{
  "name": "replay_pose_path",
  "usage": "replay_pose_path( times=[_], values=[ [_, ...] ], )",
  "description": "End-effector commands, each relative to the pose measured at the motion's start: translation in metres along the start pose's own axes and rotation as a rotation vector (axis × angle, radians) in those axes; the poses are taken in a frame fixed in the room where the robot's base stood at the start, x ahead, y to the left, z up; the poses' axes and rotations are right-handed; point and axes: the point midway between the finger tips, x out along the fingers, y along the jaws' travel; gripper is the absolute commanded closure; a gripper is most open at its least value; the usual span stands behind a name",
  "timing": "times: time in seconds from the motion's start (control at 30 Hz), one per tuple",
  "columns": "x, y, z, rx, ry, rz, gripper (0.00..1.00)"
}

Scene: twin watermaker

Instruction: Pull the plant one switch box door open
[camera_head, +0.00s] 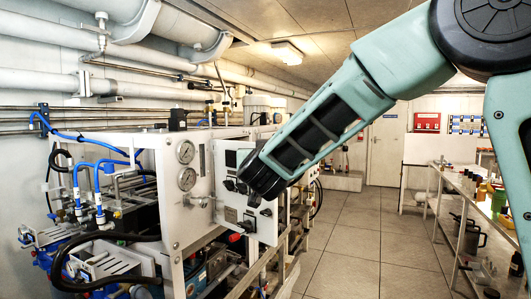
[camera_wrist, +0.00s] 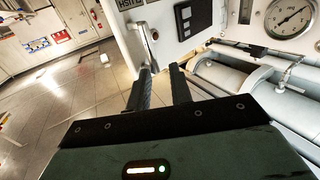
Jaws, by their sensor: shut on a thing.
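The plant one switch box door (camera_head: 229,160) is a pale panel with dark switches on the front of the watermaker frame, right of the pressure gauges. In the wrist view, the pale panel (camera_wrist: 165,22) shows at the top with a silver lever-like part on its edge. My gripper (camera_wrist: 163,72) has its dark fingers close together at the panel's lower edge, shut on part of the door. I cannot tell whether they hold the handle or the edge. In the head view, my gripper (camera_head: 254,196) covers the door's middle and its fingertips are hard to make out.
Pressure gauges (camera_head: 186,152) and blue hoses (camera_head: 98,180) stand left of the door. The tiled floor (camera_head: 355,245) is clear to the right. A shelf (camera_head: 460,195) with bottles lines the right side. A closed room door (camera_head: 381,152) is at the back.

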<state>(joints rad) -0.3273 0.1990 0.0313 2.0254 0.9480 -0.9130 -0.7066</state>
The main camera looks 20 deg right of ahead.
Motion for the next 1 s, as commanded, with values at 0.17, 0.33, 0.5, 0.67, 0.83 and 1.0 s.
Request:
replay_pose_path(
  times=[0.17, 0.33, 0.5, 0.67, 0.83, 1.0],
  values=[
    [-0.0025, -0.0197, -0.0052, -0.002, 0.007, -0.049, 0.69],
    [-0.0025, -0.0192, -0.0059, -0.002, 0.008, -0.048, 0.59],
    [-0.0025, -0.0188, -0.0065, -0.001, 0.009, -0.047, 0.6],
    [-0.0026, -0.0186, -0.007, -0.001, 0.009, -0.047, 0.62],
    [-0.0026, -0.0185, -0.0073, 0.0, 0.01, -0.047, 0.63],
    [-0.0027, -0.0184, -0.0075, 0.0, 0.01, -0.047, 0.64]
  ],
)
